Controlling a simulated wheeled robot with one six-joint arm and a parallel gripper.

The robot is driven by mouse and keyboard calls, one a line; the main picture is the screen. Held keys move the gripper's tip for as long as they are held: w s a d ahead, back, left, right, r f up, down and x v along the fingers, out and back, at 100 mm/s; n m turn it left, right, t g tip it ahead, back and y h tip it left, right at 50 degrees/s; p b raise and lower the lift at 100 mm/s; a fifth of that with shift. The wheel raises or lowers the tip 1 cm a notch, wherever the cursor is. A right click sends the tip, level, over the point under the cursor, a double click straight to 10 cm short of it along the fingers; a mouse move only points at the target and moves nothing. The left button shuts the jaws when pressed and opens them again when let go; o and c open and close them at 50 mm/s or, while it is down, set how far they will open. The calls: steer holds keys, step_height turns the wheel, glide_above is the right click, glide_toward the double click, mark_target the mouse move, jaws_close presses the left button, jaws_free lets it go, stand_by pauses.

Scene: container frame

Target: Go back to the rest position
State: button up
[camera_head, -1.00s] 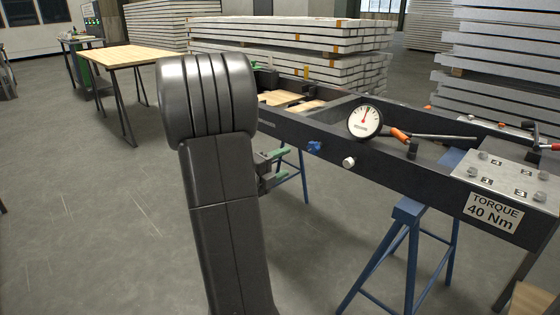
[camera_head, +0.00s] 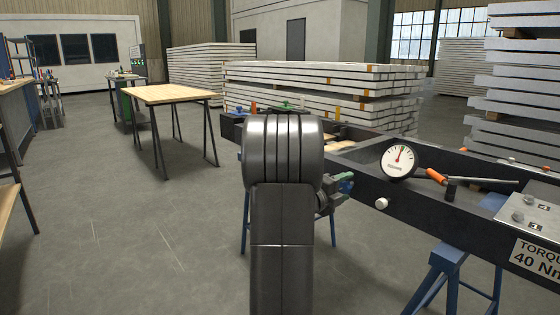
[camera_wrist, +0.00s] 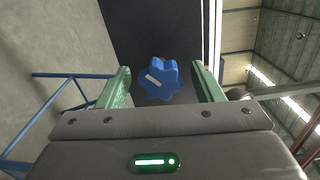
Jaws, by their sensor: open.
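My gripper (camera_wrist: 159,70) is open, with its two green fingers spread apart in the wrist view. A blue lobed knob (camera_wrist: 158,83) on the dark frame wall shows between the fingers, with visible gaps on both sides. I cannot tell how deep it sits between them. In the head view my gripper (camera_head: 333,190) is partly hidden behind my arm. It points at the near side of the dark container frame (camera_head: 430,205), close to the blue knob (camera_head: 348,186).
A pressure gauge (camera_head: 398,160), a white knob (camera_head: 381,204) and an orange-handled tool (camera_head: 435,176) are on the frame. Blue trestles (camera_head: 445,265) support it. A wooden table (camera_head: 175,95) stands back left.

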stand_by(0.4)
steer(key=p+v, duration=0.3)
steer(key=v, duration=1.1)
steer(key=b+x, duration=0.2)
steer(key=x, duration=1.2)
steer(key=shift+w+d+r+b, duration=0.1)
steer(key=shift+w+d+b, duration=0.1)
steer(key=shift+b, duration=0.15)
steer(key=shift+s+a+r+n+p, duration=0.15)
steer(key=shift+r+n+p, duration=0.05)
steer(key=shift+n+p, duration=0.9)
steer(key=n+p, duration=0.3)
steer(key=p, duration=0.1)
steer(key=shift+n, duration=0.3)
steer(key=n+p, duration=0.4)
steer(key=p, duration=0.1)
steer(key=n+p, duration=0.3)
steer(key=p, duration=0.1)
steer(key=shift+n+p, duration=0.4)
steer(key=n+p, duration=0.3)
steer(key=p, duration=0.2)
steer(key=shift+n, duration=0.4)
steer(key=shift+f+n+p, duration=0.15)
steer(key=shift+n+p, duration=0.85)
steer(key=shift+p, duration=0.15)
